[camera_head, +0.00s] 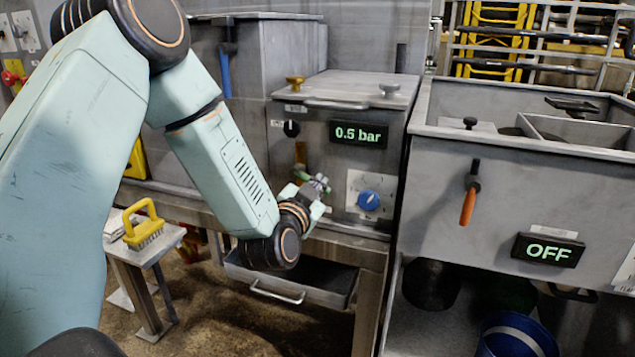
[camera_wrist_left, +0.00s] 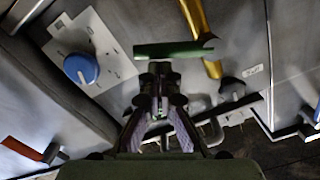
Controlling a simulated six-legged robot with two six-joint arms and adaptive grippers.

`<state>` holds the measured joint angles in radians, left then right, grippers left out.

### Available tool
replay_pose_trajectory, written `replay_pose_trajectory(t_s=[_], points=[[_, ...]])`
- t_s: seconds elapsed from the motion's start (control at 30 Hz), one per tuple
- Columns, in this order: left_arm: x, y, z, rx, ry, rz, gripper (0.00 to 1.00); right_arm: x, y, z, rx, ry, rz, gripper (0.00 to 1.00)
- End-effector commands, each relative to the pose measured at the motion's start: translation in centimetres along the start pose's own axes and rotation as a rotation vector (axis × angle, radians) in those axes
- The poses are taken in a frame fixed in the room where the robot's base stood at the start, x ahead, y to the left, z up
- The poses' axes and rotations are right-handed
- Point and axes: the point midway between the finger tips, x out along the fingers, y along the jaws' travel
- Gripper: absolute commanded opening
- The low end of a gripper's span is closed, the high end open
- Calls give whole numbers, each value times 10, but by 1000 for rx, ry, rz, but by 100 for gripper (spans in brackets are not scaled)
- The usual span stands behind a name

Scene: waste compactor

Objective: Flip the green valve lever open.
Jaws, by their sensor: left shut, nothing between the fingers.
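The green valve lever (camera_wrist_left: 177,49) lies across the upper middle of the left wrist view, its right end against a brass pipe (camera_wrist_left: 200,25). My left gripper (camera_wrist_left: 160,70) is shut and empty, with its fingertips right at the lever's lower edge. I cannot tell whether they touch. In the head view my left gripper (camera_head: 320,186) is in front of the compactor's face, left of the blue knob (camera_head: 368,200). There the lever is mostly hidden by the gripper and wrist. My right gripper is not in view.
A display (camera_head: 358,134) above the knob reads 0.5 bar. A drawer (camera_head: 290,285) hangs below the compactor. To the right, a sink unit (camera_head: 520,185) has an orange-handled lever (camera_head: 468,205) and an OFF display (camera_head: 547,250). A yellow-handled brush (camera_head: 143,225) sits on a small stand at left.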

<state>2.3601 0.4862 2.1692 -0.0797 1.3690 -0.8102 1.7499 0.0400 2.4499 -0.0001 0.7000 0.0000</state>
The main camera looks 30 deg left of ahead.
Motion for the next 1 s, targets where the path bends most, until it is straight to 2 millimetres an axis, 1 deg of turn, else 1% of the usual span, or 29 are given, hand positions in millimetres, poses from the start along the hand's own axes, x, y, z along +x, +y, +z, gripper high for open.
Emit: replay_pose_trajectory(t_s=[0.57,0.77,1.0], points=[[0,2,7,119,-3,-4,0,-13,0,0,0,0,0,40],[0,4,14,244,-5,-8,0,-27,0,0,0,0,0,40],[1,4,27,468,-5,-19,0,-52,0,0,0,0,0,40]])
